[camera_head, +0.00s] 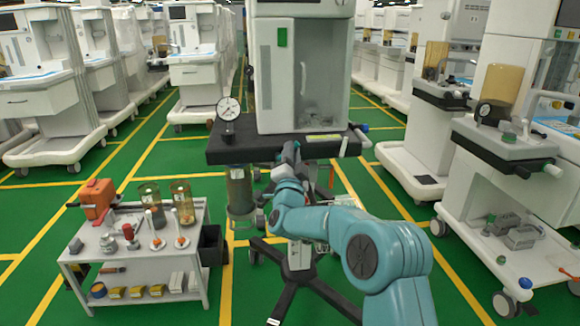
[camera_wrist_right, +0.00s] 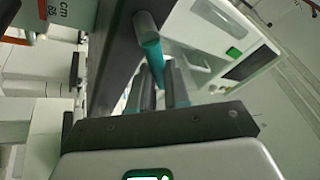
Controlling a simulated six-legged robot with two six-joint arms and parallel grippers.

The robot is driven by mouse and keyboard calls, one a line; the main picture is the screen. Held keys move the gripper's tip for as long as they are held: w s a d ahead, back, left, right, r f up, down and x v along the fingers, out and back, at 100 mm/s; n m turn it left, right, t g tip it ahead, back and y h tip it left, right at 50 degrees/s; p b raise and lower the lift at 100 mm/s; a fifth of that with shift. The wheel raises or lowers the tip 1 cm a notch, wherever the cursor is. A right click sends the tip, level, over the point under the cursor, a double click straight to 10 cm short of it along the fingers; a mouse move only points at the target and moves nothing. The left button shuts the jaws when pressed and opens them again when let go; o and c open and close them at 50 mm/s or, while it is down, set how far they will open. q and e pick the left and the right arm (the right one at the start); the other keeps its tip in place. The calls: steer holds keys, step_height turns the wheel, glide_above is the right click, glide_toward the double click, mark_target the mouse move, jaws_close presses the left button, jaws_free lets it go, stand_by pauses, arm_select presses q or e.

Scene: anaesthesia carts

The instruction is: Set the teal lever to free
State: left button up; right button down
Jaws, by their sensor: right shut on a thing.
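The teal lever (camera_wrist_right: 152,58) shows in the wrist view, hanging from a grey round pivot (camera_wrist_right: 146,24) on the dark edge of the cart's shelf. My right gripper (camera_wrist_right: 162,80) is shut on the lever's lower end. In the head view my right gripper (camera_head: 290,152) is at the front edge of the dark shelf (camera_head: 218,150) of the middle cart (camera_head: 268,80). There the lever is hidden behind the gripper and wrist. I cannot read any marking of its positions. My left gripper is not in view.
A pressure gauge (camera_head: 228,110) stands on the shelf's left end, with a canister (camera_head: 240,190) below. A low table (camera_head: 135,270) with canisters and small parts stands at left. Another cart (camera_head: 500,150) stands at right.

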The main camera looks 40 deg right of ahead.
steer(key=shift+w+a+r+n+t+y+b, duration=0.25)
steer(key=shift+n+t+y+b, duration=0.55)
steer(key=shift+n, duration=1.15)
steer(key=shift+w+a+r+n+t+y+b, duration=0.15)
steer(key=shift+a+n+t+y+b, duration=0.25)
steer(key=shift+n+y, duration=1.1)
steer(key=shift+w+a+r+n+t+y+b, duration=0.2)
steer(key=shift+n+t+y+b, duration=0.4)
steer(key=shift+n, duration=1.75)
steer(key=shift+a+r+n, duration=0.1)
steer(key=shift+n, duration=0.2)
steer(key=c, duration=1.1)
jaws_free()
steer(key=v, duration=1.6)
steer(key=shift+f, duration=0.25)
